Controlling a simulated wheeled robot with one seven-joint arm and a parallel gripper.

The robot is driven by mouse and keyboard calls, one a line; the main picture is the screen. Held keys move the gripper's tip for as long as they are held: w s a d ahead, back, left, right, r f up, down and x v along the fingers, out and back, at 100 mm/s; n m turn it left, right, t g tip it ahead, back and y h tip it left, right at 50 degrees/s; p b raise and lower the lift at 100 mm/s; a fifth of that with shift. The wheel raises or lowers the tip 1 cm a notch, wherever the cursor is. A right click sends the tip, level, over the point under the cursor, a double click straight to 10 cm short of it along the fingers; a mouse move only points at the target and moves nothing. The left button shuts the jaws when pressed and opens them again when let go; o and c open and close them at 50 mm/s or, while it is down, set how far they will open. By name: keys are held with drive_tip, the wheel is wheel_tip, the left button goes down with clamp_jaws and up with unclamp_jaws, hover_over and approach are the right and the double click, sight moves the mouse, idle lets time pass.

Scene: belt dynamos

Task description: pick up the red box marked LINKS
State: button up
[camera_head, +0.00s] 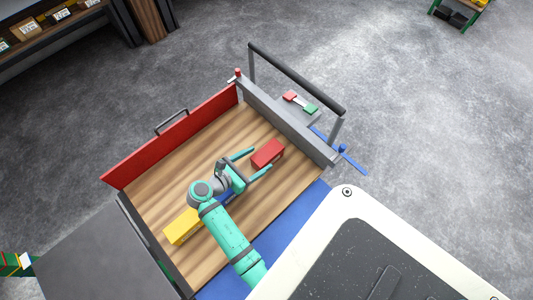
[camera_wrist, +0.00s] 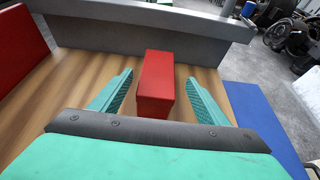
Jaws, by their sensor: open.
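A plain red box (camera_head: 267,153) lies on the wooden floor of a tray or cart bed, near its grey end wall. No LINKS marking can be read on the faces that show. In the wrist view the red box (camera_wrist: 156,82) stands between and just ahead of my two green fingers. My gripper (camera_head: 257,162) is open and empty, its fingers spread to either side of the box's near end. It also shows in the wrist view (camera_wrist: 158,98), with a gap between each finger and the box.
A yellow box (camera_head: 183,227) and a partly hidden blue thing (camera_head: 226,198) are on the same wooden bed (camera_head: 160,180). A red side wall (camera_head: 170,150) and a grey end wall (camera_head: 290,122) with a dark handrail (camera_head: 295,78) bound it. A blue panel (camera_head: 285,240) lies along the near side.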

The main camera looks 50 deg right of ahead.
sight(267, 152)
drive_tip(key=shift+x, duration=3.2)
drive_tip(key=shift+w+r, duration=0.15)
drive_tip(key=shift+w, duration=0.05)
drive_tip(key=c, duration=1.6)
